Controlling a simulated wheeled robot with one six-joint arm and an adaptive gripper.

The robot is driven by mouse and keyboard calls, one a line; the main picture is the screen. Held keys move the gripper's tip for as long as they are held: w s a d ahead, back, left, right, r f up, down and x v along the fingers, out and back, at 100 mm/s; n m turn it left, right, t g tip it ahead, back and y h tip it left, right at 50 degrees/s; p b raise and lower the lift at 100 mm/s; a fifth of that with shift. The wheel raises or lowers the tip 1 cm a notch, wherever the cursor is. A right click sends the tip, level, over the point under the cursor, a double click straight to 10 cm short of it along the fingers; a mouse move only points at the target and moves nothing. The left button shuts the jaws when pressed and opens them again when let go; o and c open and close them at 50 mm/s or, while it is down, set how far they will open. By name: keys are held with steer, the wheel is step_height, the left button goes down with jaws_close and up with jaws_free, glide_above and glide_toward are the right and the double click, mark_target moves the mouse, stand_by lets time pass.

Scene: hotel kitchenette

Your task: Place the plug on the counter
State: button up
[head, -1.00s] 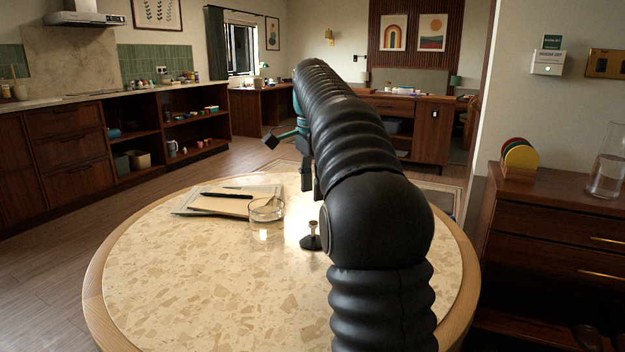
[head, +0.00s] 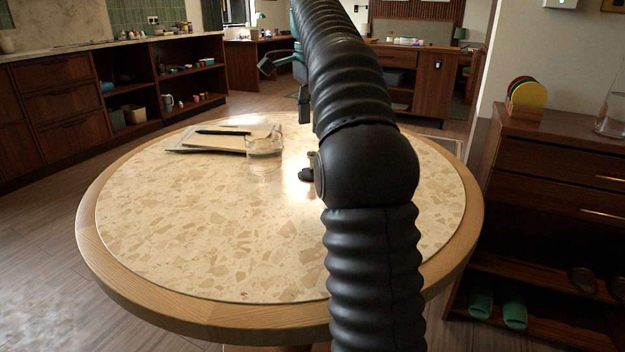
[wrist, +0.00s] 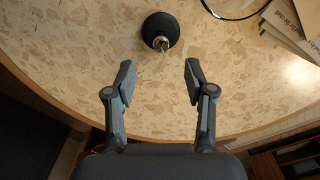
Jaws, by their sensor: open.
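The plug is a black rubber disc with a metal stem, standing stem-up on the round table. In the head view the plug (head: 306,174) is partly hidden behind my arm. In the wrist view the plug (wrist: 160,32) shows clearly, beyond my fingertips and roughly centred between them. My gripper (wrist: 158,72) is open and empty, its two fingers apart and not touching the plug. In the head view my gripper is mostly hidden by the arm, with a finger showing above the far part of the table. The kitchen counter (head: 60,51) runs along the back left, well away from the table.
The round table (head: 190,245) has a wooden rim. A clear glass (head: 264,155) and papers with a pen (head: 215,140) lie left of the plug. A dark wood cabinet (head: 550,150) with colored discs stands at right. Open floor lies between table and counter.

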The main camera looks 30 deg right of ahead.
step_height(320, 180, down, 9)
steer(key=b, duration=0.3)
steer(key=shift+a+b, duration=0.1)
steer(key=shift+b, duration=0.25)
steer(key=shift+c, duration=0.3)
jaws_close()
